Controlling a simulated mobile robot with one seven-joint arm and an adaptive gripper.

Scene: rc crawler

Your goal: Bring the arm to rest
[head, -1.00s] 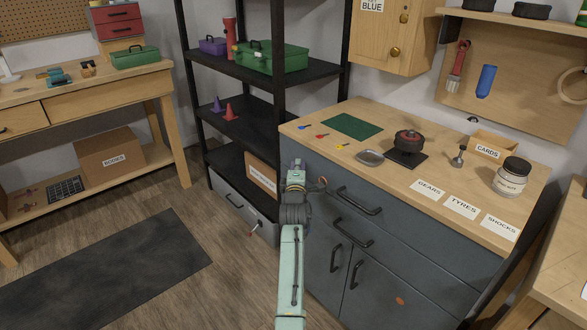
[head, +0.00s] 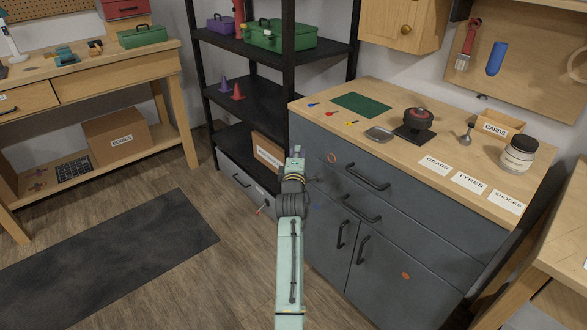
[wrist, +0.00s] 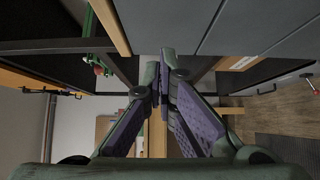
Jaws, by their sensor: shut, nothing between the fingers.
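My arm reaches up the lower middle of the head view, in front of the grey cabinet (head: 328,185). My gripper (head: 296,152) is at its far end, below the worktop level and in front of the black shelf unit. In the wrist view the two purple-padded fingers of my gripper (wrist: 160,75) meet at their tips, shut with nothing between them. The gripper stands apart from the things on the worktop.
The wooden worktop (head: 450,120) holds a green mat (head: 362,105), a metal dish (head: 379,135), a wheel on a black stand (head: 416,124), a jar (head: 518,154) and labels. The black shelf unit (head: 265,125) stands close behind my gripper. Floor at left is open, with a dark mat (head: 110,250).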

